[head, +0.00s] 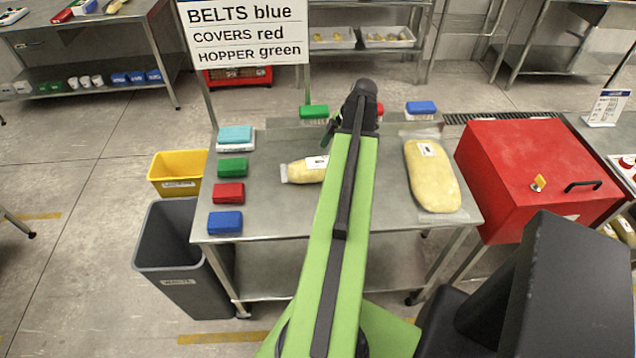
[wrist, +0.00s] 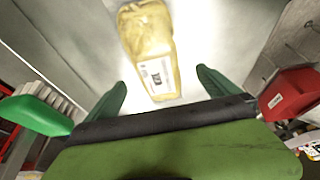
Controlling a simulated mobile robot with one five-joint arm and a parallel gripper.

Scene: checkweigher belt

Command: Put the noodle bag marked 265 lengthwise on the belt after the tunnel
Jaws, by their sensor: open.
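Two pale yellow noodle bags lie on the steel table (head: 262,222) in the head view. A smaller bag (head: 300,171) is partly hidden behind my arm; a larger bag (head: 432,172) lies to its right. Their label numbers are too small to read there. In the wrist view one noodle bag (wrist: 147,40) lies ahead of my gripper (wrist: 165,87), between the lines of its two green fingers. Its white label faces me, its number not clearly legible. My gripper is open and empty; it also shows in the head view (head: 361,105), above the table's far side.
A red boxed cover (head: 515,165) with a black handle stands right of the table. Coloured brushes and blocks, such as a green one (head: 233,168), line the table's left and far edges. A yellow bin (head: 175,172) and a grey bin (head: 170,235) stand left.

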